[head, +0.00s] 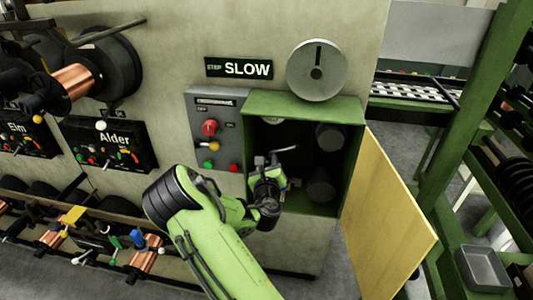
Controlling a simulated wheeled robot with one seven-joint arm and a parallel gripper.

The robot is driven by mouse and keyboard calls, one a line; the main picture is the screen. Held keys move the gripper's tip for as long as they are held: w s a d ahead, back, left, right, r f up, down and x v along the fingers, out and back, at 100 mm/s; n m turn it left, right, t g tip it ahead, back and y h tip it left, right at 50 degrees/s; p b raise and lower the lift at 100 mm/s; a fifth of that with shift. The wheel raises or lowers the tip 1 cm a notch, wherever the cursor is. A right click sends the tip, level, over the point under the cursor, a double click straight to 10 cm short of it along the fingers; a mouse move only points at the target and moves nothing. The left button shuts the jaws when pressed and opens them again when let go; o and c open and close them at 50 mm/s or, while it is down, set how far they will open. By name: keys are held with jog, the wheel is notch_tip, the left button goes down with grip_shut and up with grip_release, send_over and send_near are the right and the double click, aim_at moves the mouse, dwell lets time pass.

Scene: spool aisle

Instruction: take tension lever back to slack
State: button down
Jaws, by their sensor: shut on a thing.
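A green open-fronted cabinet (303,105) stands at the middle right, with a dark interior. My gripper (283,165) reaches into its left part and is shut on what looks like the tension lever (285,150), a thin grey bent bar. The exact contact is small and dark, and my wrist hides the area below it. I cannot read the lever's position marks.
The cabinet's yellow door (388,215) hangs open on the right. A grey control box (218,130) with a red knob adjoins the cabinet's left side. A round grey dial (317,70) is above. Spools (115,65) stand at left, a green rack (455,120) at right.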

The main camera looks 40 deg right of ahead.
jog(key=shift+s+d+f+n+p, duration=0.2)
jog(key=shift+f+n+p, duration=0.3)
jog(key=shift+n, duration=0.3)
jog(key=shift+f, duration=0.1)
jog(key=c, duration=0.8)
grip_release()
